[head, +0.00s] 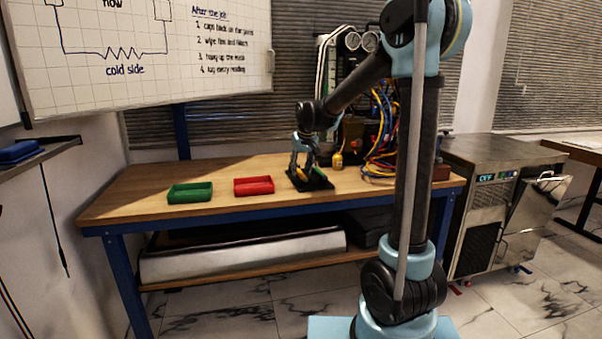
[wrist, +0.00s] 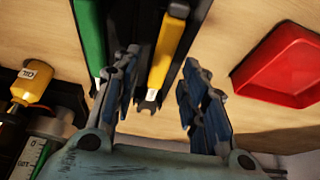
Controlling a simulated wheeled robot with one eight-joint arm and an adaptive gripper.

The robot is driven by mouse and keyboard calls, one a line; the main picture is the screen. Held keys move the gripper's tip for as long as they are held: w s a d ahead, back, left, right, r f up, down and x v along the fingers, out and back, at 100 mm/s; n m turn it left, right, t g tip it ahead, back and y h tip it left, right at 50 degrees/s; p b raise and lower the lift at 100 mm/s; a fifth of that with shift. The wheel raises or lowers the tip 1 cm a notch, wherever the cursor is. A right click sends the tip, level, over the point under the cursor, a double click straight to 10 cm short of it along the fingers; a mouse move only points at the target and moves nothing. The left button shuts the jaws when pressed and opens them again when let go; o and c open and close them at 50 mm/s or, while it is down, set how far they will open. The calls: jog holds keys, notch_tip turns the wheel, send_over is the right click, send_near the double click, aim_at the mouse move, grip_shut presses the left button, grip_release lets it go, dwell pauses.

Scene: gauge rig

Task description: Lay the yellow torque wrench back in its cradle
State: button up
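The yellow torque wrench (wrist: 165,50) lies along the black cradle (wrist: 201,18) in the wrist view, its forked end toward my gripper. A green-handled tool (wrist: 90,40) lies beside it on the left. My gripper (wrist: 158,68) is open, with one finger on each side of the wrench and a visible gap to both. In the head view my gripper (head: 303,155) is low over the black cradle (head: 322,186) on the bench. Whether the wrench sits fully down in its slot is hard to tell.
A red tray (wrist: 285,68) lies right of the cradle in the wrist view. In the head view the red tray (head: 254,186) and a green tray (head: 190,193) are left of it on the workbench (head: 130,205). Hoses and gauges (head: 380,130) stand behind, right. A yellow-bodied item (wrist: 30,88) is close at left.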

jog(key=v, duration=1)
